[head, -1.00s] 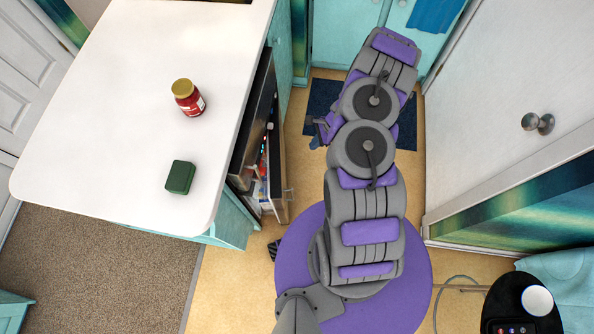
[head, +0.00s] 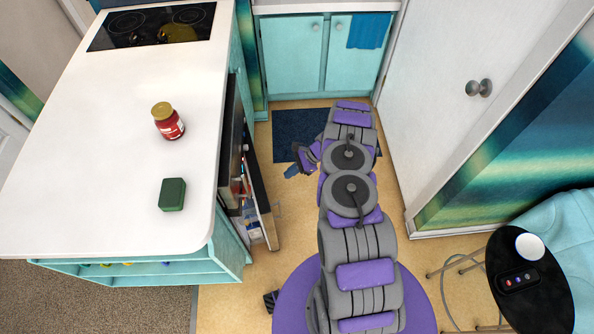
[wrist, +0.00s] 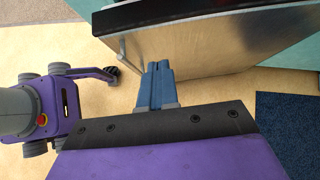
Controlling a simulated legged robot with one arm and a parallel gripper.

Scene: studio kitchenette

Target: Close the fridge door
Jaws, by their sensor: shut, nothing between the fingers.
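The fridge door (head: 264,205) stands partly open under the counter's right side, with a thin bar handle (head: 278,209) on its outer face. Stocked shelves show in the gap behind it. In the wrist view the door's outer panel (wrist: 215,45) fills the upper middle, with its handle (wrist: 122,48) at the left. My gripper (head: 291,172) is right of the door in the head view, low over the floor. Its blue fingers (wrist: 158,72) are together and empty, overlapping the panel's lower edge in the wrist view. I cannot tell whether they touch it.
The white counter (head: 110,130) holds a red jar (head: 168,121), a green block (head: 172,194) and a black cooktop (head: 150,27). A dark blue mat (head: 295,128) lies by the teal cabinets (head: 290,55). A white door (head: 440,110) bounds the right; a round black table (head: 528,290) stands lower right.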

